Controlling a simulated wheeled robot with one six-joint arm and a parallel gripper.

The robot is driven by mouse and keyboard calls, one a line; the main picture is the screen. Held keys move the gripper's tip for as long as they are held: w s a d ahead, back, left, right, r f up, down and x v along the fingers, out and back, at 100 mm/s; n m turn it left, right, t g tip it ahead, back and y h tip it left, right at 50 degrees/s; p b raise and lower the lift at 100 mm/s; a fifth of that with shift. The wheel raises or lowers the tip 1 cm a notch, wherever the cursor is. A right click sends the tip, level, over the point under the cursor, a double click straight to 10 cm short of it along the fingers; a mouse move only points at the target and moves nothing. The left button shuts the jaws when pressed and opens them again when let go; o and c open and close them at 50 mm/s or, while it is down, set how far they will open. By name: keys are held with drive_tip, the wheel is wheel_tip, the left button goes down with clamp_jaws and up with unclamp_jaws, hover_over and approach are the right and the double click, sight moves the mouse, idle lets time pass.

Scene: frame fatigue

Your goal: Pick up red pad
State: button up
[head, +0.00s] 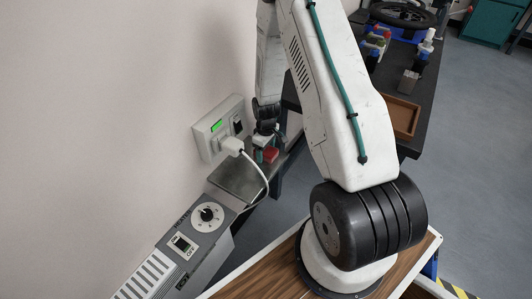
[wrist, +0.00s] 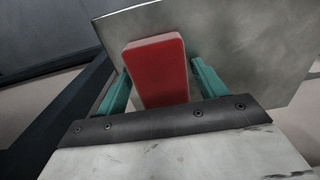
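The red pad (wrist: 158,72) is a block with rounded corners in the middle of the wrist view. It is in front of a grey metal plate (wrist: 250,45). My gripper (wrist: 160,82) has its two teal fingers on either side of the pad, with a narrow gap showing at each side. It looks open around the pad. The lower end of the pad is hidden behind the gripper's dark edge. In the head view the pad (head: 271,155) is small and partly covered by my gripper (head: 267,146), at the far end of the metal plate (head: 236,181).
A wall socket box (head: 219,127) with a white plug (head: 232,146) and hanging cable is close to my gripper's left. A grey control box (head: 185,245) stands nearer. A dark bench (head: 430,75) with a wooden tray (head: 402,117) and bottles is at right.

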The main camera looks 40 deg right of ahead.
sight(266, 150)
drive_tip(key=c, duration=0.7)
drive_tip(key=shift+c, duration=0.2)
drive_tip(key=shift+r, duration=0.15)
drive_tip(key=shift+r, duration=0.6)
wheel_tip(266, 150, up, 2)
drive_tip(key=shift+r, duration=0.2)
drive_tip(key=s+a+r, duration=0.1)
drive_tip(key=s+a, duration=0.3)
drive_tip(key=s, duration=1.1)
drive_tip(key=shift+s+a, duration=0.15)
drive_tip(key=shift+s, duration=0.15)
